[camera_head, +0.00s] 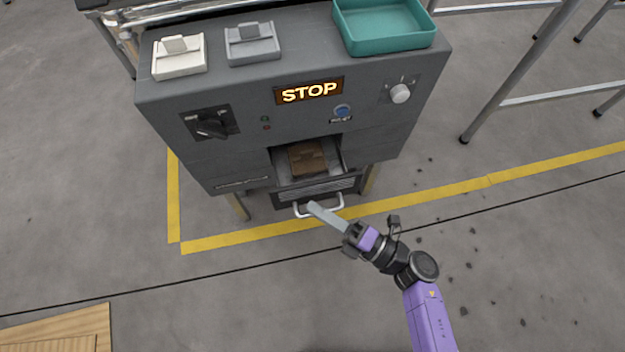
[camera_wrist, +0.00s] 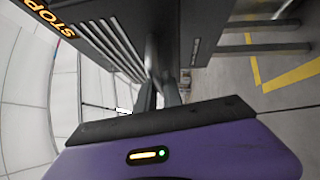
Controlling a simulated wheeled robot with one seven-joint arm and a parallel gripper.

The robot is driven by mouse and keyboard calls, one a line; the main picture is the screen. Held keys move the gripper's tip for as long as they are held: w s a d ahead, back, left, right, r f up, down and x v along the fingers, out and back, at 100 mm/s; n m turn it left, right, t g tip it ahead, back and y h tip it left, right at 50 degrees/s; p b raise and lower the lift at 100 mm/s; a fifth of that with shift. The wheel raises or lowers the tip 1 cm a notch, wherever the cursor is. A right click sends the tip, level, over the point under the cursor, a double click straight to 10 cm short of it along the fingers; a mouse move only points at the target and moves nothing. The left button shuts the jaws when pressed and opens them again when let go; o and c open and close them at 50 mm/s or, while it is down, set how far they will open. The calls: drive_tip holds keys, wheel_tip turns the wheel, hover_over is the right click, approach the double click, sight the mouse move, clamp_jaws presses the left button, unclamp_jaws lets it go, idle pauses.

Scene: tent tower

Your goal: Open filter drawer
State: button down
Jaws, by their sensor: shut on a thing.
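The filter drawer (camera_head: 317,189) is at the bottom front of the dark grey machine in the head view. It has a ribbed front and stands partly pulled out, with its inside visible from above. A brown block (camera_head: 307,158) sits in the opening. The drawer's pale bar handle (camera_head: 332,209) sticks out at the front. My gripper (camera_head: 312,207) is shut on the handle at its left part. In the wrist view my fingers (camera_wrist: 160,95) reach toward the drawer front, and the grip itself is mostly hidden.
The grey machine (camera_head: 360,150) carries a lit STOP sign (camera_head: 309,91), a black rotary switch (camera_head: 212,124) and a white knob (camera_head: 400,93). A teal tray (camera_head: 385,42) sits on top. The floor before the drawer is clear. A wooden pallet (camera_head: 55,335) lies at lower left.

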drive_tip(key=s, duration=0.2)
drive_tip(key=s+d, duration=0.1)
drive_tip(key=s, duration=0.1)
drive_tip(key=shift+d, duration=0.2)
drive_tip(key=shift+f, duration=0.1)
drive_tip(key=c, duration=1.8)
unclamp_jaws()
drive_tip(key=shift+s, duration=0.1)
drive_tip(key=p+v, duration=0.1)
drive_tip(key=v, duration=0.6)
drive_tip(key=shift+s+d, duration=0.2)
drive_tip(key=shift+d, duration=0.1)
